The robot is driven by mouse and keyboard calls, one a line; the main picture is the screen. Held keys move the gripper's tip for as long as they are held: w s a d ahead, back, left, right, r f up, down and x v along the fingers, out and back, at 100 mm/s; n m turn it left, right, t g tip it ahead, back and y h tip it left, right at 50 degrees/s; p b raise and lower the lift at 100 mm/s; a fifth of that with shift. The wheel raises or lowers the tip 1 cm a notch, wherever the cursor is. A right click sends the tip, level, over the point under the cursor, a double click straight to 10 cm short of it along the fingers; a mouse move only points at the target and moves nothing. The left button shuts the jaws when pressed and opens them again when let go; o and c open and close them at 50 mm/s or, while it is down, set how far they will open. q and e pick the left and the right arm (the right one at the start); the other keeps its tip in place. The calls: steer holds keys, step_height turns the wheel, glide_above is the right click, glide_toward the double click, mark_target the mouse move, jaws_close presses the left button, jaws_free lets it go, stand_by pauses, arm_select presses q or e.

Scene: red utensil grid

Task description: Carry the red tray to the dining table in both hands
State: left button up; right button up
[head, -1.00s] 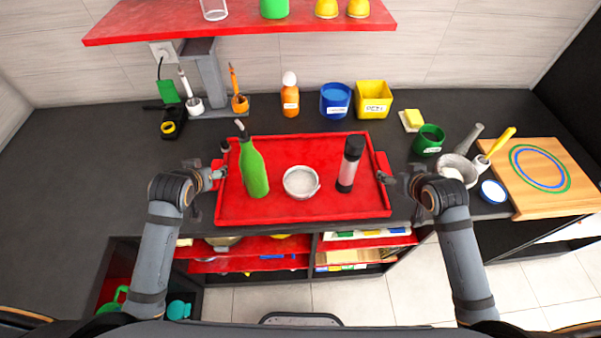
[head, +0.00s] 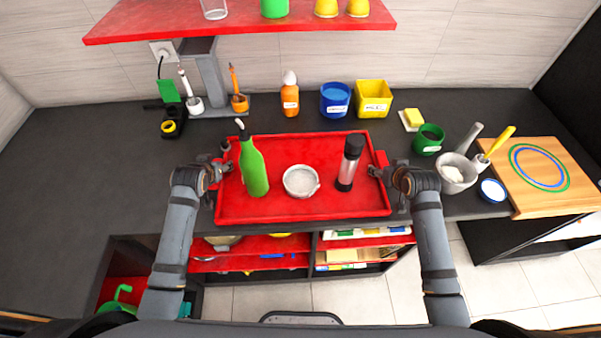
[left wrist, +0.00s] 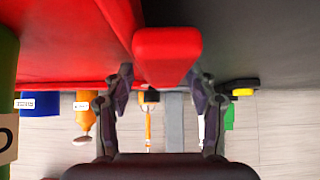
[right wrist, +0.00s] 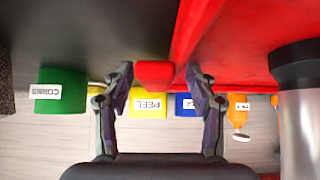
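The red tray (head: 290,212) lies flat on the dark counter, carrying a green bottle (head: 254,170), a small white bowl (head: 300,181) and a dark-topped shaker (head: 350,163). My left gripper (head: 221,166) is at the tray's left side. In the left wrist view its fingers (left wrist: 162,88) are spread, with the red left handle (left wrist: 167,55) between or just beyond them. My right gripper (head: 381,171) is at the right side. In the right wrist view its fingers (right wrist: 162,88) are spread on both sides of the red right handle (right wrist: 154,73), with gaps. Contact cannot be told.
An orange bottle (head: 290,98), a blue container (head: 335,101) and a yellow container (head: 373,98) stand behind the tray. A green cup (head: 428,140), a mortar (head: 456,174) and a wooden board (head: 545,180) are at right. A red shelf (head: 240,24) hangs above. The counter's left is clear.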

arm_select(q)
jaws_close()
arm_select(e)
steer(key=shift+f, duration=0.1)
jaws_close()
